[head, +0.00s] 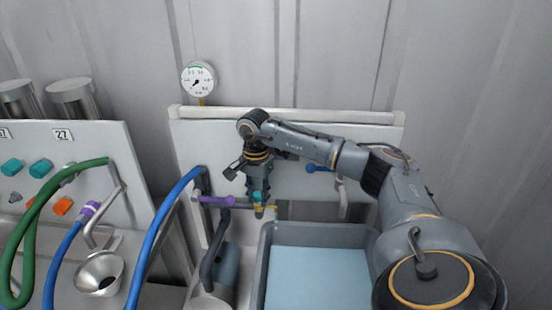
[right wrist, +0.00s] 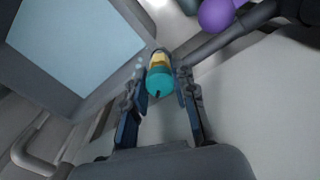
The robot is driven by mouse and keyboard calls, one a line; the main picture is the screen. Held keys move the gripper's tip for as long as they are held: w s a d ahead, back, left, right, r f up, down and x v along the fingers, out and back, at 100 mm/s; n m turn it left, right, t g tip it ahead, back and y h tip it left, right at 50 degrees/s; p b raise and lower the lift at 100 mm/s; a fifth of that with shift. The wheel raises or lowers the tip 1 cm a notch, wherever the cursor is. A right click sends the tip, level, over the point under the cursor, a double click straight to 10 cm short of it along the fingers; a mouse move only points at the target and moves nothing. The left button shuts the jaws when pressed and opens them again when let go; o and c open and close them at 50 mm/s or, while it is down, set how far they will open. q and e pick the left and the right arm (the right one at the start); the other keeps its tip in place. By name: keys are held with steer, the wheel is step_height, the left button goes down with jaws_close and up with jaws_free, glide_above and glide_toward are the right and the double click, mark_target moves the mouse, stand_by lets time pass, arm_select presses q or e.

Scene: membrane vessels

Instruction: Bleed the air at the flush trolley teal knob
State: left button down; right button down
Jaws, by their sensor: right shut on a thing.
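The teal knob (right wrist: 160,83) sits on a small yellow fitting (right wrist: 159,60), in the middle of the right wrist view. In the head view the knob (head: 257,196) shows only partly, below my right gripper (head: 258,200). The right gripper (right wrist: 161,90) points down with one finger on each side of the knob and is shut on it. A dark mark shows on the knob's face. My left gripper is in neither view.
A grey tank with light blue water (head: 318,280) stands below and right of the knob. A purple lever (head: 216,200) is close on the left. A blue lever (head: 318,168), a pressure gauge (head: 198,79), blue hose (head: 163,225) and green hose (head: 35,210) are around.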

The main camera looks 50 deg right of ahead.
steer(key=shift+r+m+p, duration=0.1)
steer(key=shift+m+p, duration=0.35)
steer(key=shift+m, duration=1.75)
steer(key=shift+m+p, duration=0.65)
steer(key=shift+m, duration=1.35)
steer(key=c, duration=1)
jaws_free()
step_height(320, 180, up, 12)
